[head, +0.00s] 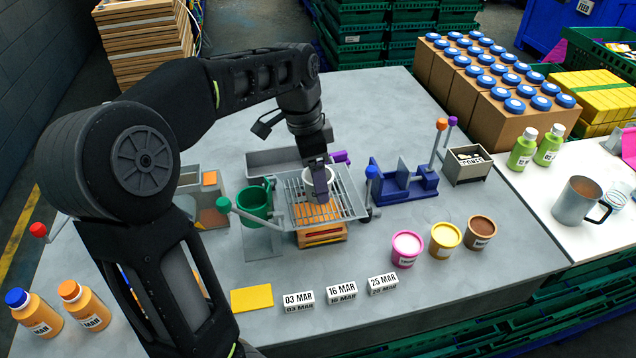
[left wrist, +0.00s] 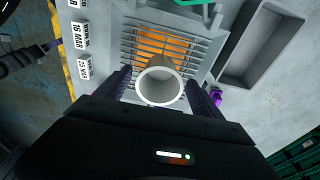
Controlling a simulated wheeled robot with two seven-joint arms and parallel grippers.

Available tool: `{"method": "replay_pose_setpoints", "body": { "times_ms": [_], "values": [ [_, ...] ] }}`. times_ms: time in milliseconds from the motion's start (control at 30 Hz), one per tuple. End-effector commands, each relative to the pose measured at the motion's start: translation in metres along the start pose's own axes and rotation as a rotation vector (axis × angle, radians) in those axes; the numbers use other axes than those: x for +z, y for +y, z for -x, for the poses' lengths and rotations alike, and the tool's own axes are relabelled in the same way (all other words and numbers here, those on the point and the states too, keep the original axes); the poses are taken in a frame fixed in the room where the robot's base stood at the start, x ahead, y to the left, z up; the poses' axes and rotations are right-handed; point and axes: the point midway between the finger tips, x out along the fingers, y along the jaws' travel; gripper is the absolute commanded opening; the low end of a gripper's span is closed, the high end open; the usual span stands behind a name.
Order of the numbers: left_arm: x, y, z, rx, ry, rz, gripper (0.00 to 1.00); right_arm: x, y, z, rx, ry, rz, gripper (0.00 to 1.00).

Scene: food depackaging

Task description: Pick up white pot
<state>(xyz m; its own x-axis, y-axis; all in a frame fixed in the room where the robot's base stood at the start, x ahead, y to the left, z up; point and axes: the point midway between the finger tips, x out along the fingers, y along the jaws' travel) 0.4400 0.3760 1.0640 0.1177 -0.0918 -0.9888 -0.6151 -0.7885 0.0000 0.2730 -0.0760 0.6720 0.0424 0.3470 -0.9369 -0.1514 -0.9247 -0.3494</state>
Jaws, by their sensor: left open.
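The white pot (head: 311,187) stands on a metal grate (head: 348,205) in the middle of the table, partly hidden behind my left gripper (head: 322,196). In the left wrist view the white pot (left wrist: 160,87) shows its round open rim, between the two dark fingers of my left gripper (left wrist: 162,88). The fingers are apart, one on each side of the pot, and I see a gap beside it. Orange slats show under the grate (left wrist: 193,62). My right gripper is in neither view.
A green cup (head: 254,204) stands left of the grate, and a blue fixture (head: 402,188) stands right of it. Date blocks (head: 341,292) and small tubs (head: 445,240) are in front. A grey tray (left wrist: 262,45) lies beside the grate. Bare table lies behind it.

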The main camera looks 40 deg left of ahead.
Motion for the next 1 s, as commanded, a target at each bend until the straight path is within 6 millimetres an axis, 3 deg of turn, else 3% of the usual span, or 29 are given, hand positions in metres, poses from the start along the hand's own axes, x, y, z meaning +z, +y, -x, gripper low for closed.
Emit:
{"method": "replay_pose_setpoints", "body": {
  "times_ms": [233,800,1000],
  "values": [
    [0.0,0.0,-0.025,0.0,0.0,0.001,0.78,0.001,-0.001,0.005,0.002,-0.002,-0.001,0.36],
    [0.0,0.0,-0.026,0.0,0.001,0.0,0.78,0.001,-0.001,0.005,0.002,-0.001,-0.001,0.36],
    [0.0,0.0,-0.026,0.0,0.001,0.0,0.62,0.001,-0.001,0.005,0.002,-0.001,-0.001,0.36]
  ]
}}
